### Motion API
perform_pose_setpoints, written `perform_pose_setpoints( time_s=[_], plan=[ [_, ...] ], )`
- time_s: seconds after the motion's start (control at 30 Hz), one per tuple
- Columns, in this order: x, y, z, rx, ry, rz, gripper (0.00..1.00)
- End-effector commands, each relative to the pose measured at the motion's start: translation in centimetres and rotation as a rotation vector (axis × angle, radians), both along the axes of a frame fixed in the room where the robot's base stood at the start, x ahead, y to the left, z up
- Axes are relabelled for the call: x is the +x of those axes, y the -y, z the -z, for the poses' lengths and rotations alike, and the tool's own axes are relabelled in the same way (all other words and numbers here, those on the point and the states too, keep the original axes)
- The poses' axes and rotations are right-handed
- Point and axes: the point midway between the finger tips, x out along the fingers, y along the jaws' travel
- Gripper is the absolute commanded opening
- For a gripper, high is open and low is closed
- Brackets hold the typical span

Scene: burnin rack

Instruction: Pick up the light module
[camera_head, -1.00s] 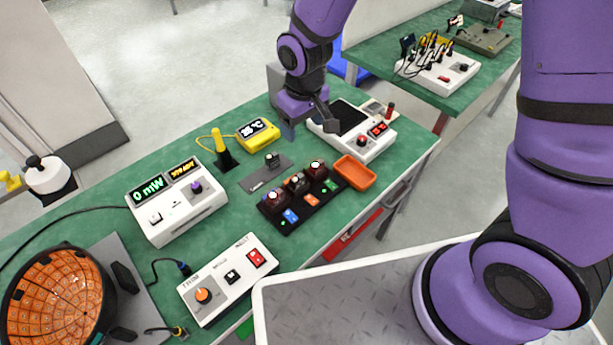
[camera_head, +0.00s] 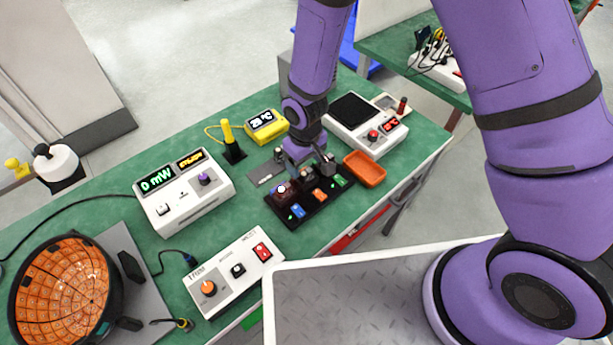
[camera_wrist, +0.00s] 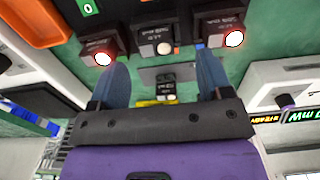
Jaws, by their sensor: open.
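A black rack (camera_head: 294,219) on the green bench holds three dark block modules in a row, beside blue, orange and green labels. The left module (camera_head: 281,192) shows in the head view; my gripper partly hides the others. In the wrist view, the middle module (camera_wrist: 153,38) is greyer with a pale round top. The two outer modules, one at left (camera_wrist: 98,43) and one at right (camera_wrist: 222,28), have red-rimmed glowing tops. My gripper (camera_wrist: 163,75) is open, its fingers pointing toward the middle module and apart on either side of it. Nothing is held.
A grey plate (camera_head: 262,174) lies behind the rack; a small module (camera_wrist: 166,87) is there. An orange tray (camera_head: 365,169) stands right of the rack. A white meter (camera_head: 185,207), a trim box (camera_head: 232,280), a yellow thermometer (camera_head: 266,125) and a white scale-like device (camera_head: 365,140) surround it.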

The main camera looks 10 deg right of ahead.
Motion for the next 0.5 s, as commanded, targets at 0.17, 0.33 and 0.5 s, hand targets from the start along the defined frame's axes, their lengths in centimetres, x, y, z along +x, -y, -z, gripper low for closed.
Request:
perform_pose_setpoints(
  time_s=[0.17,0.33,0.5],
  plan=[
    [0.1,0.3,1.8,-0.002,-0.003,0.001,0.72],
    [0.3,0.3,4.0,-0.002,-0.002,-0.001,0.72],
    [0.3,0.3,5.0,-0.001,-0.001,0.000,0.72]
  ],
)
